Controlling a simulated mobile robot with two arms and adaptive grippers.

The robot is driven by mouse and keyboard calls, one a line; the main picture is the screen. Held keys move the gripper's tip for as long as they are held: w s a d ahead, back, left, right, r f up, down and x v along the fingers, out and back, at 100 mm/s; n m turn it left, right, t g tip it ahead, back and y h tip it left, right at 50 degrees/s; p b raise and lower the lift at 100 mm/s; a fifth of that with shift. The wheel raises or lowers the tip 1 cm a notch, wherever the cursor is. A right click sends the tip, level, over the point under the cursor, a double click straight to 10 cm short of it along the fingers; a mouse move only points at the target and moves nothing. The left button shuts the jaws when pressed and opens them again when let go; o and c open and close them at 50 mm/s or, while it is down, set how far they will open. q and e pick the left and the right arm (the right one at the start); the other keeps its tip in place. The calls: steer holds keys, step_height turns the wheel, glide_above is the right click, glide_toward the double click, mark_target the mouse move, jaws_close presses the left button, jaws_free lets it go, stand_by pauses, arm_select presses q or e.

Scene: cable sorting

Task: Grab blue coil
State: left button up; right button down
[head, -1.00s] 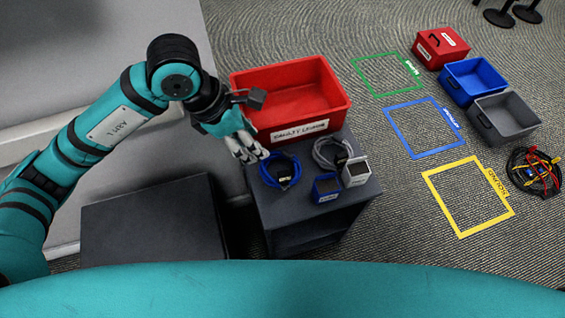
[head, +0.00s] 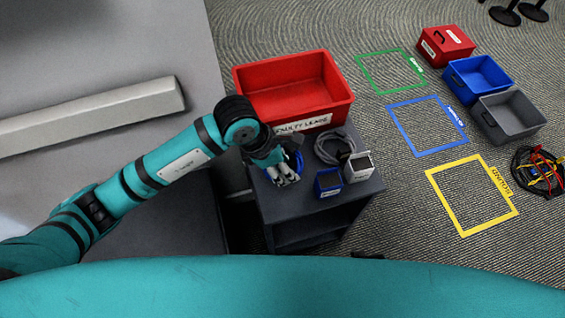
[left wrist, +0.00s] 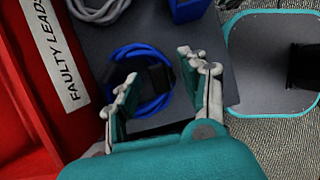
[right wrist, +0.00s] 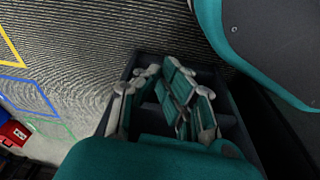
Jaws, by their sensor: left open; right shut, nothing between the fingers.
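The blue coil (left wrist: 138,57) lies on the dark top of a small cart (head: 330,200), with a black tie or plug (left wrist: 157,78) on it. My left gripper (head: 285,180) is over the coil and hides most of it in the head view, where only a bit of blue (head: 298,160) shows. In the left wrist view the open fingers (left wrist: 163,88) stand to either side of the coil's near part, with nothing clearly held. My right gripper (right wrist: 166,90) is shut and empty in the right wrist view, above a dark shelf unit.
A red "Faulty Leads" bin (head: 300,90) stands behind the coil. A grey coil (head: 335,147), a blue box (head: 328,183) and a white-grey box (head: 359,167) share the cart top. Floor squares, several bins and a multicoloured cable pile (head: 542,170) lie to the right.

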arm_select(q)
steer(key=shift+d+f, duration=0.2)
steer(key=shift+f, duration=0.35)
jaws_close()
steer(key=shift+w, duration=0.1)
arm_select(e)
steer(key=shift+w+r, duration=0.1)
steer(key=shift+r, duration=0.15)
arm_select(q)
steer(key=shift+r, duration=0.1)
